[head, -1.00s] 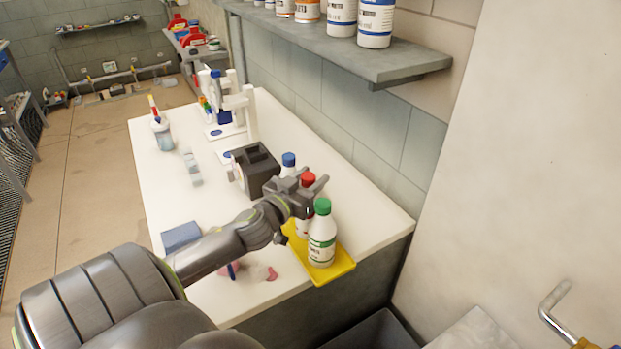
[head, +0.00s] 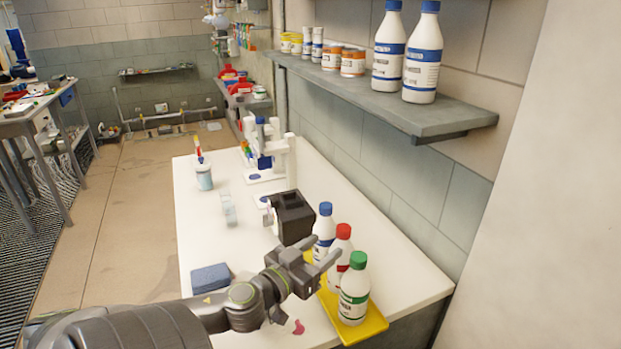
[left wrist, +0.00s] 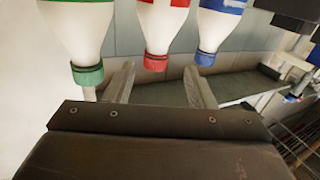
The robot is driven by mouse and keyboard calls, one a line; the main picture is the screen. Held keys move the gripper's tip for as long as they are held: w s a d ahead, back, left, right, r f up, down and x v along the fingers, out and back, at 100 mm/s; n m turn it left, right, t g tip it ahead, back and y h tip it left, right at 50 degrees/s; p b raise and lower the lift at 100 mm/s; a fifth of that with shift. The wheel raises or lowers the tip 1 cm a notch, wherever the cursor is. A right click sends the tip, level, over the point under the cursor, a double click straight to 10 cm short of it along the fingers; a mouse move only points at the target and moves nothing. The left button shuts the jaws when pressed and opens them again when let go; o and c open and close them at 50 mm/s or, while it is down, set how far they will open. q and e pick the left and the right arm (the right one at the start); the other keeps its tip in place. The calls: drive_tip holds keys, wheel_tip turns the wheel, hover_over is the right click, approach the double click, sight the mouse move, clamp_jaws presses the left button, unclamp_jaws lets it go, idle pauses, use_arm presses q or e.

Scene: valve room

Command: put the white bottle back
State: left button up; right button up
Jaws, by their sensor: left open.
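Three white bottles stand upright in a row on a yellow tray (head: 372,330) at the near right end of the white table. They have a blue cap (head: 325,209), a red cap (head: 343,231) and a green cap (head: 358,260). My left gripper (head: 325,272) is open and empty, just left of the red-capped bottle (head: 337,264), its fingers pointing toward the row. The left wrist view shows the bottles upside down, with the red cap (left wrist: 155,62) between the open fingers (left wrist: 160,86). I cannot tell whether they touch. My right gripper is not in view.
A wall shelf (head: 400,112) above the table holds two large white bottles with blue labels (head: 422,55) and smaller jars. A black box (head: 292,217) stands behind the row. A blue block (head: 210,278), a glass (head: 228,208) and a pen cup (head: 204,176) are on the table's left.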

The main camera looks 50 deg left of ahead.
use_arm(q)
drive_tip(key=s, duration=0.2)
drive_tip(key=shift+s+d, duration=0.2)
drive_tip(key=shift+s, duration=0.2)
idle(0.5)
